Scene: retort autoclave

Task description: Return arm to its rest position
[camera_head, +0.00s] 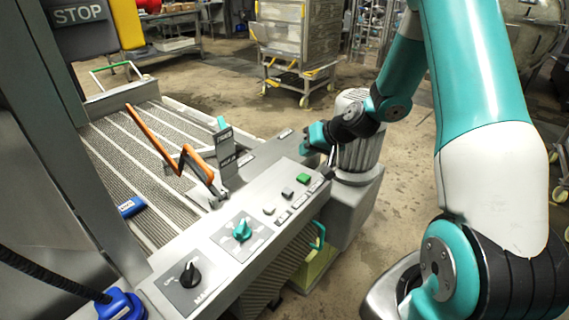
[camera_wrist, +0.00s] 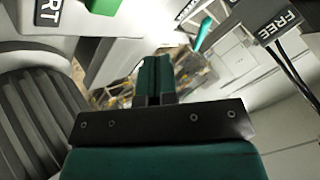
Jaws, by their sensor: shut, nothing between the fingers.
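My arm reaches in from the right in the head view and bends down towards the far end of the control panel (camera_head: 262,217). My gripper (camera_head: 316,137) is beside the panel's far end, close to the ribbed motor (camera_head: 362,150). In the wrist view my gripper (camera_wrist: 153,75) has its two teal fingers together with nothing between them. A green button (camera_wrist: 113,5) shows at the top left there, beside a label ending in "RT". A tag reading "FREE" (camera_wrist: 277,27) is at the upper right. I cannot tell whether the gripper touches anything.
The panel carries a green button (camera_head: 304,178), a teal knob (camera_head: 242,230) and a black knob (camera_head: 189,274). A wheeled rack of trays (camera_head: 293,40) is behind. Wet floor (camera_head: 405,185) lies open under my arm.

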